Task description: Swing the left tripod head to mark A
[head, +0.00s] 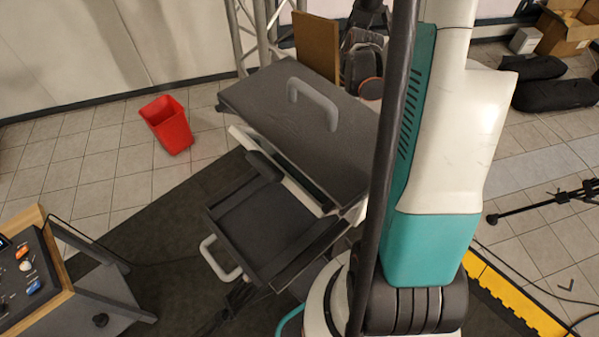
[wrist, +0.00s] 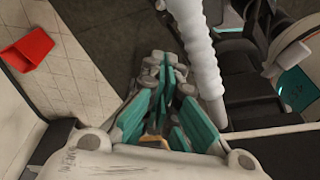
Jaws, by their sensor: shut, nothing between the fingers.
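My gripper (wrist: 165,72), with teal-and-grey fingers, is shut and empty in the wrist view. A pale ribbed rod (wrist: 202,55) stands close to the right of its fingers; I cannot tell whether they touch or what the rod belongs to. In the head view, black tripod legs (head: 545,207) reach in at the right edge; their upper end is out of frame. I cannot make out the left tripod head or mark A in either view. My arm covers the middle right of the head view and hides what is behind it.
A dark cabinet (head: 265,95) has a pulled-out drawer (head: 270,225) with a pale handle (head: 218,262). A control console (head: 35,275) stands at lower left. A red bin (head: 167,125) sits on the tiles, also in the wrist view (wrist: 28,48). A cable crosses the dark mat.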

